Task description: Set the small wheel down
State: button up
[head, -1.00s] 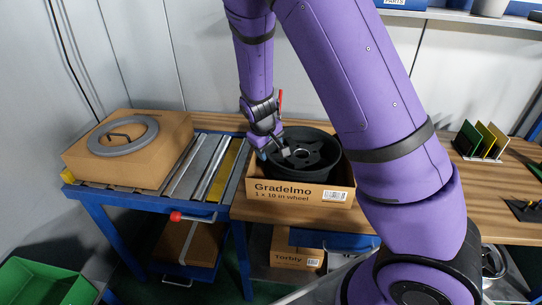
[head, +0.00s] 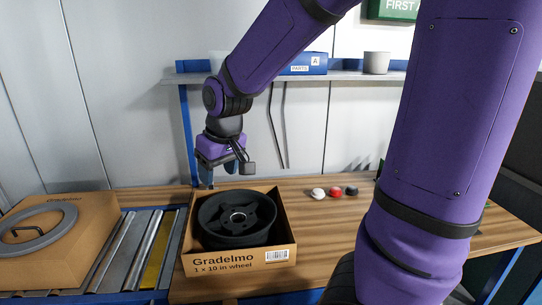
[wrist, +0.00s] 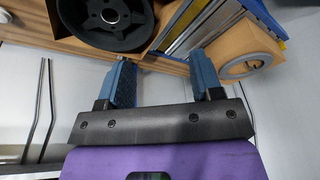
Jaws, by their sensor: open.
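The small wheel (head: 237,220) is black with a spoked hub and sits inside an open cardboard box (head: 240,262) labelled Gradelmo on the wooden bench. It also shows at the top of the wrist view (wrist: 108,18). My gripper (head: 212,181) is above and behind the box, apart from the wheel. In the wrist view its two blue fingers (wrist: 163,82) are spread wide with nothing between them. The wheel's underside is hidden by the box.
A closed cardboard box with a grey ring (head: 40,228) stands on the roller conveyor (head: 130,250) at left. White, red and dark small items (head: 336,192) lie on the bench (head: 310,225) to the right. A shelf (head: 345,75) runs along the wall behind.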

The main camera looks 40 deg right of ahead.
jog(key=s+r+t, duration=0.1)
jog(key=s+r, duration=0.3)
jog(key=s, duration=0.4)
jog(key=s+r+m+t, duration=0.1)
jog(key=s+r, duration=0.4)
jog(key=s, duration=0.4)
jog(key=shift+s, duration=0.2)
